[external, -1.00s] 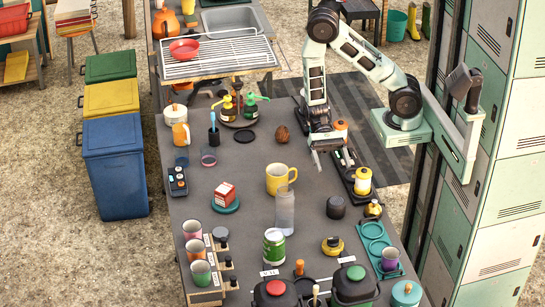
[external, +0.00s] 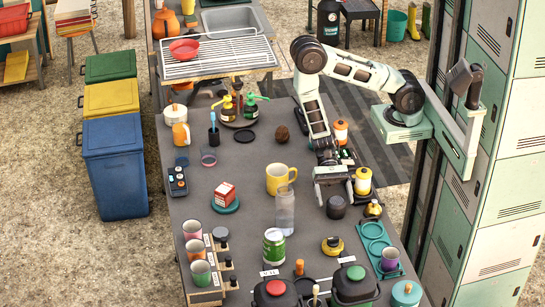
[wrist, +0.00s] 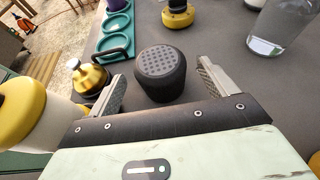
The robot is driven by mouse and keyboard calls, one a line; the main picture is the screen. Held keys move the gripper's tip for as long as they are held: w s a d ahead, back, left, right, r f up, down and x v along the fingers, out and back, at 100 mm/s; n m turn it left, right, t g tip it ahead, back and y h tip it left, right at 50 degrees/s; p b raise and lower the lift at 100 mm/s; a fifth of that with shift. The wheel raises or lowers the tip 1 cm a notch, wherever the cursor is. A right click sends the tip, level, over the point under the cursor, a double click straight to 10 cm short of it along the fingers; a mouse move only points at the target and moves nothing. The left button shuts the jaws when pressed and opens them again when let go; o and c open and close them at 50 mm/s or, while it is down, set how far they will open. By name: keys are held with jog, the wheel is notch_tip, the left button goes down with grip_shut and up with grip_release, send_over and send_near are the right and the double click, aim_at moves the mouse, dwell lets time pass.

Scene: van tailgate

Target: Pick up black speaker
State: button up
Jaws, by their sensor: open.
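The black speaker (external: 336,207) is a small dark cylinder standing upright on the grey table, right of the middle. In the wrist view the speaker (wrist: 161,72) shows its dotted top and lies ahead, between the two fingers. My gripper (external: 332,198) is open and empty, with its fingers pointing down just behind the speaker in the external view. In the wrist view my gripper (wrist: 162,84) has one finger to each side of the speaker, with a gap visible on both sides. I cannot tell whether the fingertips are at the speaker's height.
A yellow and white bottle (external: 363,181) and a brass-coloured piece (external: 373,209) stand close on the right. A clear bottle (external: 285,212) and a yellow mug (external: 279,179) stand to the left. A teal tray (external: 372,231) lies in front right.

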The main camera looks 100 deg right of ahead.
aim_at(338, 213)
jog(key=x, duration=0.2)
jog(key=p+x, duration=0.1)
jog(key=x, duration=0.1)
jog(key=shift+a+r, duration=0.1)
jog(key=shift+r, duration=0.3)
jog(key=shift+a+f, duration=0.25)
jog(key=shift+a, duration=0.2)
jog(key=c, duration=1.1)
jog(key=shift+c, duration=0.2)
jog(key=shift+w+r, duration=0.1)
